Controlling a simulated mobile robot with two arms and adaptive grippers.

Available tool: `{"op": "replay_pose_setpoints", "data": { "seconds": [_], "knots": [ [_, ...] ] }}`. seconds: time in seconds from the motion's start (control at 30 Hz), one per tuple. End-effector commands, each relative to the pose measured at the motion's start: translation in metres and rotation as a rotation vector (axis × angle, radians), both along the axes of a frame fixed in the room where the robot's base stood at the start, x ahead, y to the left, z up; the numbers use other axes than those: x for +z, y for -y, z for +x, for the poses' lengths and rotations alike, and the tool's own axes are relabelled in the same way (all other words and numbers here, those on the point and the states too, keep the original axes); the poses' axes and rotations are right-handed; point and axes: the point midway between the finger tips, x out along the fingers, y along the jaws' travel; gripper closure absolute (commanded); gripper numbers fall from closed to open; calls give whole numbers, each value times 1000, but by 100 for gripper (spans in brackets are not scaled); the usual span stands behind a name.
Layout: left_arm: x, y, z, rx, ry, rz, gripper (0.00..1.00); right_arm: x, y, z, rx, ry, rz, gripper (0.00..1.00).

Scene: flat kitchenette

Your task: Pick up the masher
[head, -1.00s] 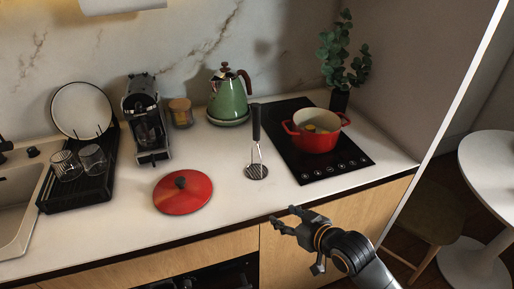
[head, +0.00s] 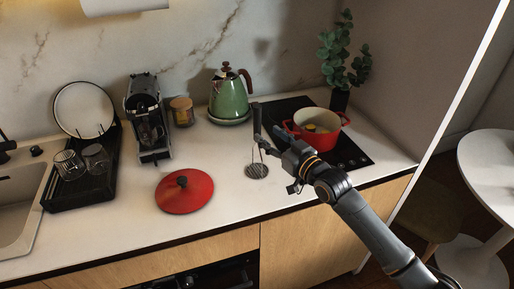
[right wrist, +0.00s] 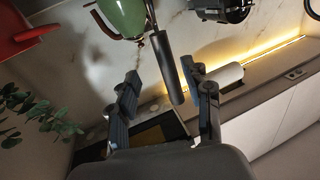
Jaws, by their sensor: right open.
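The masher (head: 256,171) stands upright on the counter, with its round slotted head down and its dark handle up. My right gripper (head: 270,140) is open, with its fingertips at the masher's handle, and it partly hides the lower handle and wires. In the right wrist view, the black masher handle (right wrist: 168,66) reaches between the two spread fingers of the gripper (right wrist: 166,92). I cannot tell whether a finger touches it. My left gripper is in neither view.
The red pot (head: 316,127) stands on the black hob (head: 345,153), close behind my right gripper. A red lid (head: 184,194) lies left of the masher. A green kettle (head: 229,98) stands behind it. The counter between lid and masher is clear.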

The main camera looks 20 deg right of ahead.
Motion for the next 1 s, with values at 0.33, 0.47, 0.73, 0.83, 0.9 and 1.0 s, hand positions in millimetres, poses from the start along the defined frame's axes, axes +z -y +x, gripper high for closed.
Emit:
{"op": "replay_pose_setpoints", "data": {
  "seconds": [0.33, 0.47, 0.73, 0.83, 0.9, 1.0],
  "knots": [
    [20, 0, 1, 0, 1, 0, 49, 2, -21, 32, 1, -2, 2, 50],
    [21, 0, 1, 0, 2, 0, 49, -1, -24, 46, 0, -1, -1, 50],
    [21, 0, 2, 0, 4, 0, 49, -3, -26, 50, 1, -1, -1, 50],
    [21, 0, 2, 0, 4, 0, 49, -3, -26, 50, 0, -1, -1, 63],
    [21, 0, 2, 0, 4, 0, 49, -3, -26, 50, 0, -1, -1, 77],
    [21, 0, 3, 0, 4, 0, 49, -3, -26, 50, 0, -1, -1, 97]
  ]
}}
